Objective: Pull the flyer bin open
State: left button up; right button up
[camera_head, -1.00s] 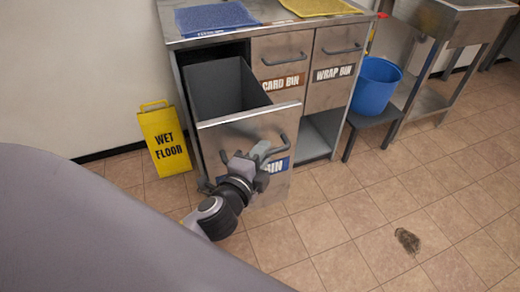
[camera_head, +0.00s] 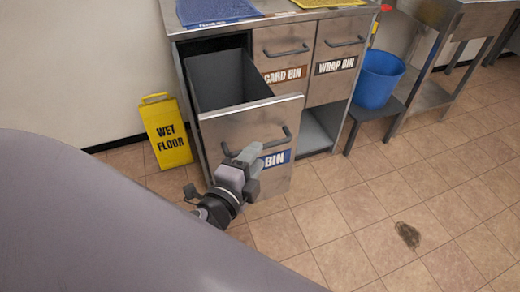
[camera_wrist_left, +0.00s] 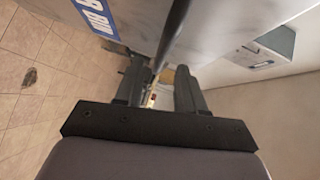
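The flyer bin (camera_head: 225,125) is a steel-fronted, grey-lined bin at the left of the cabinet in the head view. It stands pulled out, its top open and its inside looking empty. Its blue label (camera_head: 277,160) is partly hidden by my left gripper (camera_head: 245,158). The dark bar handle (camera_head: 286,135) runs across its front, its middle partly hidden. In the left wrist view my left gripper (camera_wrist_left: 160,85) has its fingers apart, with the handle (camera_wrist_left: 175,30) seen beyond and between them; I see no grip on it. My right gripper is not in view.
The card bin (camera_head: 280,93) and wrap bin (camera_head: 331,85) are shut beside it. A yellow wet floor sign (camera_head: 167,132) stands left of the cabinet. A blue bucket (camera_head: 377,80) sits on a low stand at right. The tiled floor in front is clear except a dark stain (camera_head: 407,235).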

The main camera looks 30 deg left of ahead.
pick_arm(q)
jog(key=shift+s+d+r, duration=0.1)
jog(key=shift+s+r, duration=0.05)
jog(key=shift+s, duration=0.85)
jog(key=s+d+f+n+g+h, duration=0.2)
jog(key=s+f+n+g+h, duration=0.35)
jog(key=f+n, duration=0.9)
jog(key=s+r+m+y+p, duration=0.1)
jog(key=s+r+y+p, duration=0.1)
jog(key=r+p, duration=0.9)
jog(key=s+a+p, duration=0.1)
jog(key=p, duration=0.3)
jog(key=shift+s+r, duration=0.15)
jog(key=shift+s, duration=0.05)
jog(key=shift+g, duration=0.25)
